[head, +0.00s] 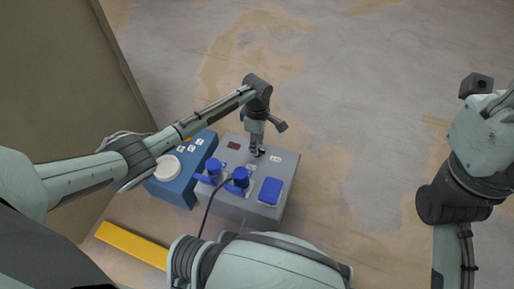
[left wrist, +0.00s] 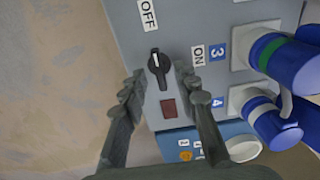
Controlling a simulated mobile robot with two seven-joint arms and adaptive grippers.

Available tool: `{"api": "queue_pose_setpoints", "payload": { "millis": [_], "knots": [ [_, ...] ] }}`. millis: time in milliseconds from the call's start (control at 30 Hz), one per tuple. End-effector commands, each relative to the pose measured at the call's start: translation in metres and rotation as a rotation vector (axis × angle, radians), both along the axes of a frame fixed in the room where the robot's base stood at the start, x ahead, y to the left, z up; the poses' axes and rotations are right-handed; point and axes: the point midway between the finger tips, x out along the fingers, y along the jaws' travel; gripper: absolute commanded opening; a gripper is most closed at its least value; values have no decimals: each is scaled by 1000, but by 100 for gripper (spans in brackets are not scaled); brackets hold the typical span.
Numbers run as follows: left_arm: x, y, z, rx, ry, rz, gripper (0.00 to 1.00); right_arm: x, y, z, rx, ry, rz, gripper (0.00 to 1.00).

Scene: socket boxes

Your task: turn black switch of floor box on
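The grey floor box (head: 285,180) stands on the floor in the middle of the head view. The black switch (left wrist: 158,68) is a rotary knob on its top. Its white mark points toward the OFF label (left wrist: 148,14); the ON label (left wrist: 198,54) is to the side. My left gripper (head: 257,152) reaches down over the far part of the box. In the left wrist view its two fingers (left wrist: 160,78) are apart, one on each side of the switch. I cannot tell whether they touch it. My right arm is at the right; its fingers do not show.
Blue plugs (head: 240,177) sit in the grey box, one with a dark cable, beside a blue cover (head: 270,191). A red square (left wrist: 168,108) lies near the switch. A blue box (head: 178,188) stands at its left. A yellow strip (head: 133,245) lies at lower left. The far floor is clear.

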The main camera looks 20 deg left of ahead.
Motion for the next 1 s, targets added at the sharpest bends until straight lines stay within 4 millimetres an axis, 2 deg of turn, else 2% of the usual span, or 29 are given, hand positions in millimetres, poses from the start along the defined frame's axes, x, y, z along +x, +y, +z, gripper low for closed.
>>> {"api": "queue_pose_setpoints", "payload": {
  "millis": [33,133,433,667,1000],
  "knots": [
    [0,0,-8,0,0,0,30,0,0,-2,-5,-9,1,0],
    [0,0,-13,-1,0,0,30,0,1,-1,-10,-15,0,0],
    [0,0,-15,-1,-1,-1,30,1,2,1,-13,-17,-1,0],
    [0,0,-15,-1,-1,-1,2,1,2,1,-13,-17,-1,0],
    [0,0,-14,-1,1,-4,0,1,1,3,-12,-19,0,0]
  ]
}}
